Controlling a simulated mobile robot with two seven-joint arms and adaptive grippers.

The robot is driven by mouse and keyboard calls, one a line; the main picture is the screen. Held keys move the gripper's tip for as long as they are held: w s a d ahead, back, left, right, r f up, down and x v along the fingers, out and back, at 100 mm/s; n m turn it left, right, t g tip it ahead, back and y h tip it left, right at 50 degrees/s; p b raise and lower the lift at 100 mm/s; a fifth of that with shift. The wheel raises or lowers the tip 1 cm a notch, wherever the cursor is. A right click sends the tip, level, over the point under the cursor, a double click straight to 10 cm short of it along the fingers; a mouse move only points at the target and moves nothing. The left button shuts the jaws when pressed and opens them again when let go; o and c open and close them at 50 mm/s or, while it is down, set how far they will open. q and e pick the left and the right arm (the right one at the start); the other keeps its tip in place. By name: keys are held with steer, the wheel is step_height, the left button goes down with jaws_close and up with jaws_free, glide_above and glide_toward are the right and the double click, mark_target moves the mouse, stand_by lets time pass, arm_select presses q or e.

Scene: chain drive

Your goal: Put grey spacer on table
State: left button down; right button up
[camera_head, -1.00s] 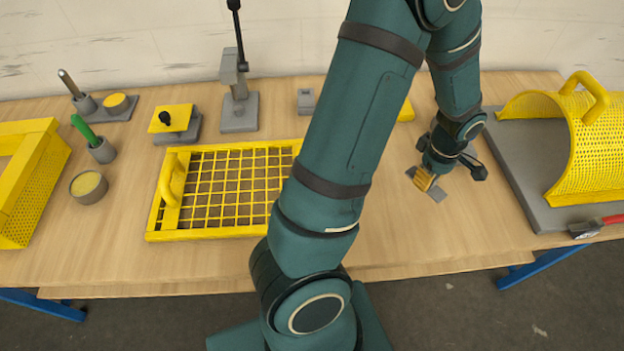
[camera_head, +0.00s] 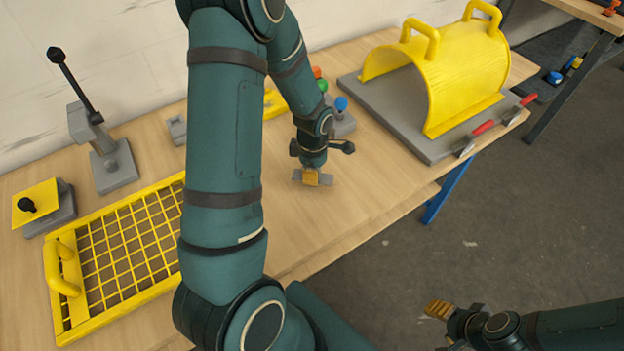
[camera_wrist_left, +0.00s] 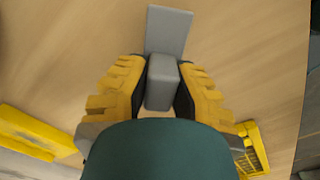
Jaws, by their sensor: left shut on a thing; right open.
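The grey spacer (camera_wrist_left: 170,30) is a flat grey plate with a raised grey block. In the left wrist view its block is between the yellow fingers of my left gripper (camera_wrist_left: 161,88), which is shut on it. In the head view my left gripper (camera_head: 311,177) points down at the wooden table (camera_head: 365,195). Grey ends of the spacer (camera_head: 326,180) show beside its fingers, at or just above the tabletop; I cannot tell if it touches. My right gripper (camera_head: 446,327) is open and empty, out past the table's front edge, over the floor.
A yellow grid tray (camera_head: 125,205) lies at left. A push-button box (camera_head: 343,125) stands behind my left gripper. Bare tabletop is right of my gripper.

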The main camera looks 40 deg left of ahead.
arm_select(q)
steer(key=shift+f, duration=1.55)
steer(key=shift+b, duration=0.3)
steer(key=shift+f, duration=0.15)
steer(key=c, duration=1)
jaws_free()
steer(key=shift+r, duration=0.3)
step_height(320, 180, up, 12)
steer(key=p, duration=0.3)
